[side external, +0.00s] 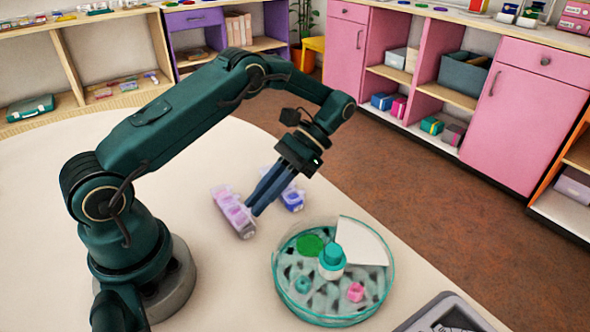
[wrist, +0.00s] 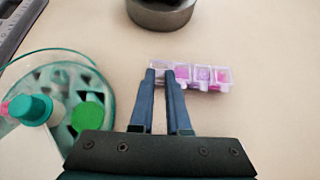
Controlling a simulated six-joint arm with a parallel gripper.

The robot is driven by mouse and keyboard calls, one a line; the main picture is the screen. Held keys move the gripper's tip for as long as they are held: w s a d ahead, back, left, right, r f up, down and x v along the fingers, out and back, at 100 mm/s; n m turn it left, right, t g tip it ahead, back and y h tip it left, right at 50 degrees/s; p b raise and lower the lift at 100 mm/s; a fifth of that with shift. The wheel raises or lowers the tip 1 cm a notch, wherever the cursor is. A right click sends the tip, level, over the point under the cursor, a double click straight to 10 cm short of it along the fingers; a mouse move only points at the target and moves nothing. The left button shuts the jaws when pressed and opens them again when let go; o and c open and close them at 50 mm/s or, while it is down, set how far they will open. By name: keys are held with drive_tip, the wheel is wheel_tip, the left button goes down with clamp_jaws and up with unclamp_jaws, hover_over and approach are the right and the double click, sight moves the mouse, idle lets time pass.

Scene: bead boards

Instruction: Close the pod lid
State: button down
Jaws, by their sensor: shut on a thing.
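A clear pod strip (side external: 233,212) with pink and purple contents in its compartments lies on the table, left of the round bead tray. It also shows in the wrist view (wrist: 203,77). My gripper (side external: 251,211) reaches down to the strip's near right side. In the wrist view its fingertips (wrist: 160,74) meet the strip's left end, with a narrow gap between them. They are shut on what seems to be the lid of the end pod; the fingers hide much of it. The lid's angle cannot be told. A second strip (side external: 292,199) with blue-purple contents lies partly behind my fingers.
A round clear-walled tray (side external: 290,297) with green pieces, a teal-capped bottle (side external: 331,261) and a white wedge (side external: 362,242) stands right of the strips. A grey tray (side external: 445,312) is at the front edge. The table left of the strips is clear.

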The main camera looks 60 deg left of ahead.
idle(0.3)
drive_tip(key=c, duration=0.9)
unclamp_jaws()
drive_tip(key=shift+o, duration=0.2)
